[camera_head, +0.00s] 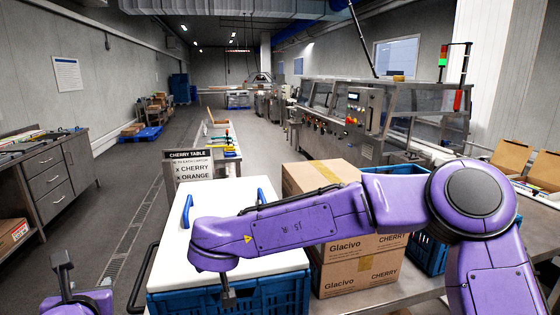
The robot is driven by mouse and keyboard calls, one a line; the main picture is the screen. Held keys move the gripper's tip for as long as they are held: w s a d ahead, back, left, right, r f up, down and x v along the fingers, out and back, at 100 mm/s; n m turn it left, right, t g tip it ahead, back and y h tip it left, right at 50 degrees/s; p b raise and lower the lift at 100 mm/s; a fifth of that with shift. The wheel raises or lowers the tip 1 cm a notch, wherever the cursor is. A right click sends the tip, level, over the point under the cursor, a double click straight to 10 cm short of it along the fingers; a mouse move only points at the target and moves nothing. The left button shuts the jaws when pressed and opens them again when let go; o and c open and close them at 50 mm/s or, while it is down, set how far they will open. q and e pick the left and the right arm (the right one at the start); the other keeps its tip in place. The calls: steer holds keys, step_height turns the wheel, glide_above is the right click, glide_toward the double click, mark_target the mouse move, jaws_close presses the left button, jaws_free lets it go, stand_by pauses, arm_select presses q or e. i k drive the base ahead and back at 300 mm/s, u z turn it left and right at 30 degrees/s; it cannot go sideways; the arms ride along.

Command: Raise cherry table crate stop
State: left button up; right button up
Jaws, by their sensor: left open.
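A sign reading CHERRY TABLE (188,165) stands behind a blue crate (272,297) topped by a white board (180,262) with blue handles. I cannot clearly tell which part is the crate stop. My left gripper (64,268) is at the lower left, open and empty, left of the crate and apart from it; the frame's lower edge cuts it off. My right arm crosses in from the right above the board. My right gripper (228,296) points down at the crate's front; its jaws are mostly hidden, so I cannot tell if they are open.
Glacivo CHERRY cartons (360,285) are stacked right of the crate, partly behind my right arm. Another blue crate (427,258) is behind that arm. A black rail (137,292) runs along the crate's left side. The floor (125,190) left of the table is clear.

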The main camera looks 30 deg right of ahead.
mark_target(554, 205)
steer(key=u, duration=1.3)
steer(key=i, duration=0.55)
steer(key=z, duration=4.4)
steer(key=i, duration=2.4)
steer(key=z, duration=0.3)
steer(key=i, duration=1.9)
steer(key=u, duration=0.4)
